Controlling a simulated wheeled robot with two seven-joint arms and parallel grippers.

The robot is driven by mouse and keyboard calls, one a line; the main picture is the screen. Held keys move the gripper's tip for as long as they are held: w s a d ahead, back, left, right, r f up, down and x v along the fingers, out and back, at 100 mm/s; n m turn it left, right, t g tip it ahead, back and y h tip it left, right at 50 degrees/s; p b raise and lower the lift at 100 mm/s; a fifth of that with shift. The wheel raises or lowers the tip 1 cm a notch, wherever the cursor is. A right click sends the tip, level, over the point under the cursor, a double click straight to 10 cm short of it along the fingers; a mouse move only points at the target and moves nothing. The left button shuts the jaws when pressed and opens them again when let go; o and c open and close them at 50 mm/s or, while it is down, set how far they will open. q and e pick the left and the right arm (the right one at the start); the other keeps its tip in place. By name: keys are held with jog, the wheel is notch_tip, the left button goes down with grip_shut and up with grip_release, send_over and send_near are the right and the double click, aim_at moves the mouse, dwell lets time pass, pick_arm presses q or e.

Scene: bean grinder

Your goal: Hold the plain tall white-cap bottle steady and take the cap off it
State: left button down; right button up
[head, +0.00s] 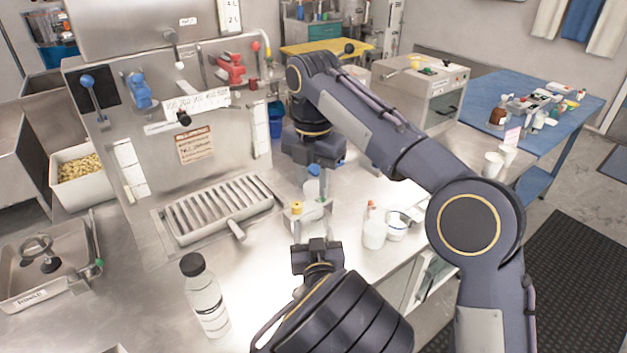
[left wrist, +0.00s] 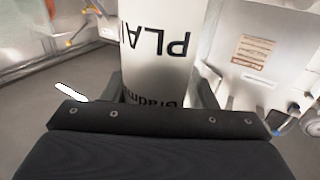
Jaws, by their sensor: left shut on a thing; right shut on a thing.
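The plain tall bottle (left wrist: 155,60) is white and stands between my left gripper's fingers (left wrist: 162,92) in the left wrist view. Its dark lettering, reading PLAI, appears upside down. In the head view the bottle (head: 316,222) is pale and partly hidden by my left gripper (head: 317,245), which is shut on it from the near side. My right gripper (head: 315,172) points down from above, directly over the bottle, shut around its top. The white cap is mostly hidden there. I cannot tell whether it is still seated on the neck.
A black-capped clear bottle (head: 204,296) stands at the front left. A small white bottle (head: 374,232) and a cup (head: 397,227) stand right of the held bottle. The slatted tray (head: 218,207) lies to the left. Bare steel counter (head: 130,290) lies at the front left.

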aim_at(313, 185)
jog(key=shift+r, duration=2)
pick_arm(q)
jog(key=shift+c, duration=2.4)
grip_release()
